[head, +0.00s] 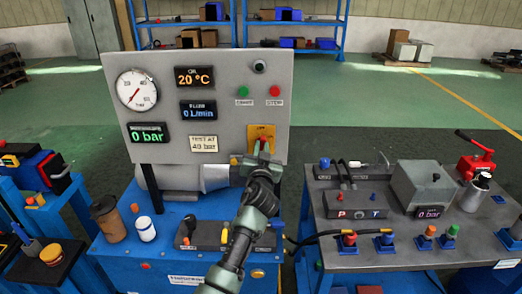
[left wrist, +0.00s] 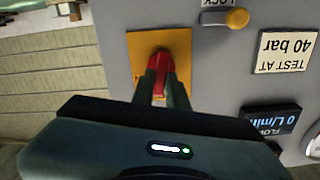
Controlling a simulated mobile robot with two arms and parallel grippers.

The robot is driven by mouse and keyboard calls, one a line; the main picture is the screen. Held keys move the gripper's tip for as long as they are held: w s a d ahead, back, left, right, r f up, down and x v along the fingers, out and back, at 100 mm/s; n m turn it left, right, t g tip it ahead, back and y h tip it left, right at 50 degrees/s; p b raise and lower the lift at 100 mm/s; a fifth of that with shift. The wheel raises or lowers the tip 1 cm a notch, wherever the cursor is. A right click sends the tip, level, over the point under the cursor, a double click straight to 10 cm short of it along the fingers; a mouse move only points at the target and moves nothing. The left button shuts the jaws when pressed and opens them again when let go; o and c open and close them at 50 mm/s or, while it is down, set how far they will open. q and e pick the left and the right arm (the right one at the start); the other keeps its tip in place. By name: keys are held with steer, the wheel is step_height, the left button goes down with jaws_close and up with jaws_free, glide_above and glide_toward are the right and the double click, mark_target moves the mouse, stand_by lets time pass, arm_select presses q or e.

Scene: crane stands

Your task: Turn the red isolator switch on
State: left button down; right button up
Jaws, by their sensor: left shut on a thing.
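The red isolator switch (head: 264,143) sits on a yellow plate (head: 252,131) at the lower right of the grey control panel (head: 222,75). My left gripper (head: 261,157) is at the switch, with its fingers pointing at the panel. In the left wrist view, which shows the panel upside down, the red handle (left wrist: 160,62) is between the two fingers (left wrist: 161,82), and they are shut on it. The handle looks roughly upright there; its lower part is hidden by the fingers. My right gripper is not in view.
The panel has a round gauge (head: 137,89), lit displays, a green button (head: 244,91) and a red button (head: 274,91). A brown cup (head: 110,224) and white bottle (head: 145,229) stand on the blue bench (head: 165,258).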

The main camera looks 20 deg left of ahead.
arm_select(q)
steer(key=m, duration=0.2)
steer(key=shift+d+m, duration=0.1)
steer(key=shift+m, duration=0.3)
steer(key=m, duration=0.4)
steer(key=shift+w+d, duration=0.1)
steer(key=m, duration=0.5)
steer(key=shift+f+m+p, duration=0.15)
steer(key=shift+m+p, duration=0.15)
steer(key=shift+p, duration=0.1)
steer(key=m, duration=0.2)
steer(key=shift+f+m+p, duration=0.1)
steer(key=shift+m+p, duration=0.25)
steer(key=shift+m, duration=0.05)
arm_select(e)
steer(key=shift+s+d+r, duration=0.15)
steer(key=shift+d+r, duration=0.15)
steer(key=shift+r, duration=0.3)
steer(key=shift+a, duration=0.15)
arm_select(q)
steer(key=c, duration=1.6)
jaws_free()
steer(key=shift+o, duration=1)
steer(key=shift+w+f, duration=0.1)
